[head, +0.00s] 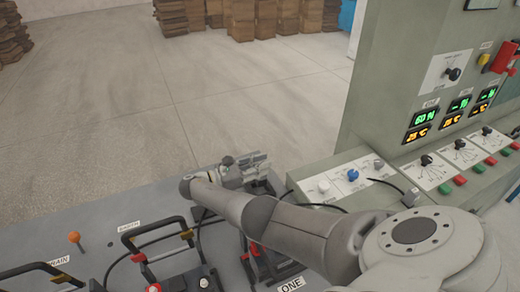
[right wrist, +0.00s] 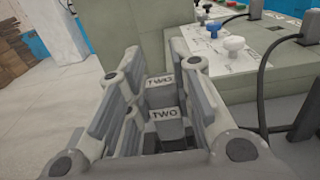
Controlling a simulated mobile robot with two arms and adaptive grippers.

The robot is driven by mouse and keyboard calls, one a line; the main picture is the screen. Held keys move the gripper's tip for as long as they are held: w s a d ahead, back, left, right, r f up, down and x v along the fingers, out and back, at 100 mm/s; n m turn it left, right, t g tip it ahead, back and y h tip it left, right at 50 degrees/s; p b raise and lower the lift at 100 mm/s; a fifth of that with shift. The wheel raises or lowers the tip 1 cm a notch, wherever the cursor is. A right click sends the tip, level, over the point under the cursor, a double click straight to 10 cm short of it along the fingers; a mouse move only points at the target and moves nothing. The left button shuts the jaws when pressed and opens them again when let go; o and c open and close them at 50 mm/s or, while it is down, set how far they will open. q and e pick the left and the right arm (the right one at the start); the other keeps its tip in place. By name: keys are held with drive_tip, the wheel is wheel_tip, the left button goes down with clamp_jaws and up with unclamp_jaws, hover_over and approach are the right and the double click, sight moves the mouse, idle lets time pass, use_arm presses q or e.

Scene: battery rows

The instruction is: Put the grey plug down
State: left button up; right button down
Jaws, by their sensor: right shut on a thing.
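My right gripper (head: 246,168) is at the far edge of the grey bench, just left of the console, in the head view. In the right wrist view its fingers (right wrist: 155,88) are closed around a grey plug (right wrist: 166,128) with a label reading TWO. A second TWO label shows just beyond it. The fingers and arm hide most of the plug, and I cannot tell whether it touches anything below. My left gripper is not in view.
The console (head: 400,100) with knobs, buttons and displays stands at the right. Open floor lies beyond the bench.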

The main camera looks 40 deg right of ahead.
drive_tip(key=shift+w+f, duration=0.15)
drive_tip(key=shift+f, duration=0.25)
wheel_tip(320, 180, down, 3)
drive_tip(key=b, duration=0.3)
drive_tip(key=shift+f, duration=0.4)
drive_tip(key=c, duration=1.6)
unclamp_jaws()
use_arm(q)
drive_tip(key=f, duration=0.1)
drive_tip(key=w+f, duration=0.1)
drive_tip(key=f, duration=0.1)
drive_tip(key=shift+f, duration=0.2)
use_arm(e)
drive_tip(key=o, duration=0.3)
drive_tip(key=b+v, duration=0.3)
drive_tip(key=v, duration=0.3)
drive_tip(key=shift+w+a+f+b, duration=0.1)
drive_tip(key=shift+a+f+b, duration=0.05)
drive_tip(key=shift+a+b, duration=0.2)
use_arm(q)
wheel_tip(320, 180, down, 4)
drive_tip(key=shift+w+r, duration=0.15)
use_arm(e)
drive_tip(key=shift+w+a+r, duration=0.1)
drive_tip(key=shift+a+r, duration=0.1)
drive_tip(key=shift+a, duration=0.2)
